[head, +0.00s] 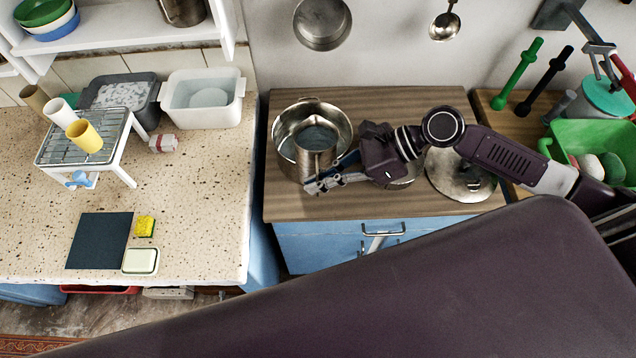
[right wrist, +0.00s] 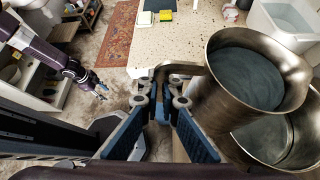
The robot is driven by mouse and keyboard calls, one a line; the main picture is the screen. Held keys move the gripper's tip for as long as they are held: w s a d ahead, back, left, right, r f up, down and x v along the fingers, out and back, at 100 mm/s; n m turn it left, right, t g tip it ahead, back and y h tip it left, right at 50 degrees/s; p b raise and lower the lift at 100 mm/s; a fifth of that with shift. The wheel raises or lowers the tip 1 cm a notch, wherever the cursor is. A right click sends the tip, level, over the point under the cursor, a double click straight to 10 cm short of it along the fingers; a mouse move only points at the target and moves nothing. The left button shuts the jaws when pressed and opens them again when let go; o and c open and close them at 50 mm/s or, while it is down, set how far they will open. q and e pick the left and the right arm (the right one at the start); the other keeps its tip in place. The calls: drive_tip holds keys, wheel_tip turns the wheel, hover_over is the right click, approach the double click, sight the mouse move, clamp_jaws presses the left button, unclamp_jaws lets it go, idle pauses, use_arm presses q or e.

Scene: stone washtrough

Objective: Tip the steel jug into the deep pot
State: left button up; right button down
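The steel jug (head: 317,138) is over the near side of the deep pot (head: 287,112), overlapping its rim in the head view. Grey-blue stuff fills much of the jug (right wrist: 245,75) in the right wrist view, and a similar grey-blue surface shows inside the pot (right wrist: 285,160). The jug looks close to upright. My right gripper (head: 318,186) is shut on the jug's handle; in the right wrist view its fingers (right wrist: 163,103) close around the handle. My left gripper (right wrist: 100,90) is small and far off at the left there, its fingers unclear.
The pot stands on a wooden counter (head: 380,105). A steel lid (head: 450,180) lies to its right, under my right arm. A green tub (head: 595,140) is farther right. A speckled worktop (head: 195,190) at left bears a rack (head: 62,150) and a white basin (head: 205,115).

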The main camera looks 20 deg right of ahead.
sight(317, 169)
drive_tip(key=shift+w+r, duration=0.1)
drive_tip(key=shift+r, duration=0.25)
drive_tip(key=shift+r+m+g, duration=0.4)
drive_tip(key=shift+r+g, duration=0.1)
drive_tip(key=shift+r, duration=0.05)
use_arm(q)
drive_tip(key=shift+s+f+b, duration=0.15)
drive_tip(key=shift+s+f, duration=0.1)
drive_tip(key=shift+s, duration=0.35)
drive_tip(key=shift+s+f+b, duration=0.15)
drive_tip(key=shift+s+f, duration=0.05)
drive_tip(key=shift+s, duration=0.35)
use_arm(e)
drive_tip(key=shift+r, duration=0.15)
use_arm(q)
drive_tip(key=shift+w, duration=0.3)
use_arm(e)
drive_tip(key=shift+r+y, duration=0.1)
drive_tip(key=shift+y, duration=0.2)
use_arm(q)
drive_tip(key=shift+r, duration=0.15)
